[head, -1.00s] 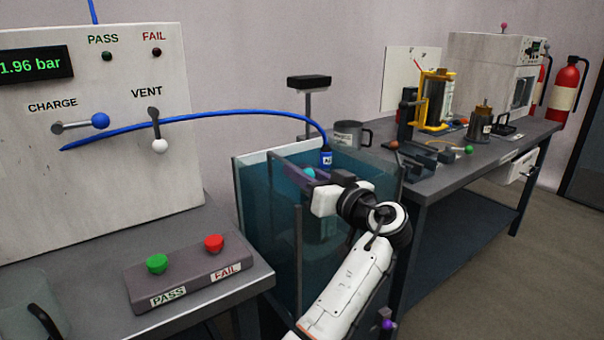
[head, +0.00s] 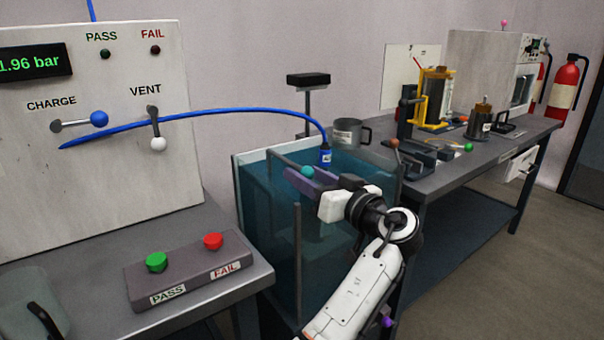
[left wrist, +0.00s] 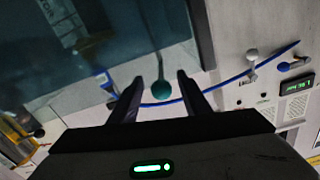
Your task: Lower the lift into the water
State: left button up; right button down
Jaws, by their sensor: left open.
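The lift's teal ball knob (head: 307,172) sits at the end of a thin grey rod (head: 285,160) over the water tank (head: 262,215). My left gripper (head: 298,181) is open at the knob, from its right side in the head view. In the left wrist view the knob (left wrist: 161,88) shows between the two open fingertips (left wrist: 161,80), with its rod running up from it. I cannot tell whether the fingers touch it. The lower part of the lift is hard to make out in the dark water. My right gripper is not in view.
A blue hose (head: 220,112) arches over the tank to a blue connector (head: 326,158) close to my gripper. A panel with charge lever (head: 98,119) and vent lever (head: 157,143) stands left. A button box (head: 190,272) is on the near bench. A metal mug (head: 348,133) stands behind.

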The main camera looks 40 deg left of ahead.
pick_arm(q)
jog(key=v, duration=0.8)
